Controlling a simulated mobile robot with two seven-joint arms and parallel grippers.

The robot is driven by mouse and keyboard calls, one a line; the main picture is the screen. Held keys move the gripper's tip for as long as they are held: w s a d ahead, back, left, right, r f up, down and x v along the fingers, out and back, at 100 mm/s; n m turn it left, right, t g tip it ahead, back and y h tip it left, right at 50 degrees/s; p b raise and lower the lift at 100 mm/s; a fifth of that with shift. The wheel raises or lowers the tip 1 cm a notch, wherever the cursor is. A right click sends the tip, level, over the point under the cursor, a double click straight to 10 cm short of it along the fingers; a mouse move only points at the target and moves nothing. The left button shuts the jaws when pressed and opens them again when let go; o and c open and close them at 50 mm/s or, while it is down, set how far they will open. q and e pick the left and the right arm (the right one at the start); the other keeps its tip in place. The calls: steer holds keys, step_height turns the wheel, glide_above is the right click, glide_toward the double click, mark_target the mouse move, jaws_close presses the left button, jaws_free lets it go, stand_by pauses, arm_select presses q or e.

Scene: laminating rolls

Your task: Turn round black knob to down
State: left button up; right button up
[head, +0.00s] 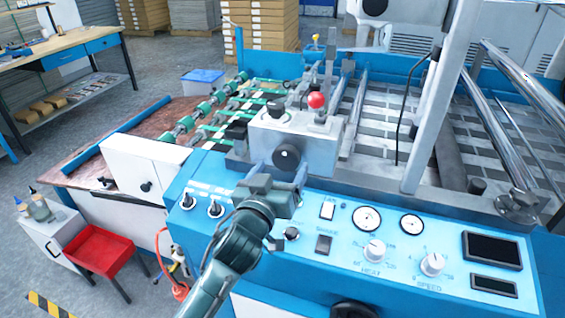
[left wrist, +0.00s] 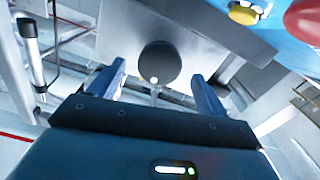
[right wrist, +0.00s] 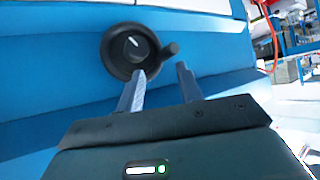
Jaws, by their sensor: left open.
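The round black knob (head: 286,157) is on the front face of a grey metal box (head: 300,133) above the blue control panel. My left gripper (head: 279,173) is just in front of and below it, with its fingers spread. In the left wrist view the knob (left wrist: 159,63) shows ahead of the gap between the open fingers (left wrist: 157,80), with a small white mark at its lower edge. Nothing is between the fingers. My right gripper (right wrist: 161,72) shows only in its wrist view, open and empty, near a black handwheel (right wrist: 130,50) on a blue face.
A red ball knob (head: 316,100) and a black knob (head: 275,109) stand on top of the box. The blue panel (head: 345,248) below carries switches, gauges and the white heat (head: 374,250) and speed (head: 432,264) dials. A grey post (head: 425,130) rises at the right.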

arm_select(q)
steer(key=shift+x, duration=1.1)
steer(key=shift+c, duration=0.6)
steer(key=c, duration=0.8)
steer(key=shift+c, duration=0.3)
